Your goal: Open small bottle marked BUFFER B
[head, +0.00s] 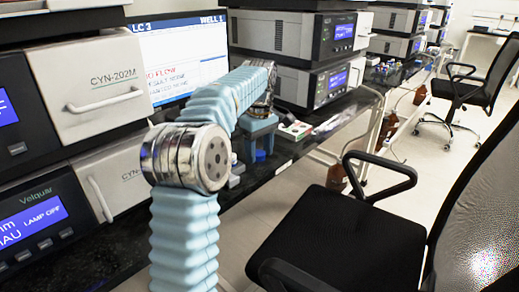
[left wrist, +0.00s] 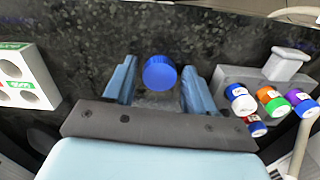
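A bottle with a round blue cap (left wrist: 160,72) stands on the dark bench, seen from above in the left wrist view. Its body is mostly hidden under the cap, and no BUFFER B marking can be read. My left gripper (left wrist: 157,88) is open, with one light-blue finger on each side of the cap and a small gap on both sides. In the head view my left gripper (head: 260,148) points down over the bench edge, with a small blue thing between its fingers. My right gripper is in neither view.
In the left wrist view a grey rack (left wrist: 225,78) with several colour-capped vials stands close at the right, and a white holed rack (left wrist: 32,62) at the left. Instruments (head: 325,80) line the bench. A black chair (head: 345,235) stands in front.

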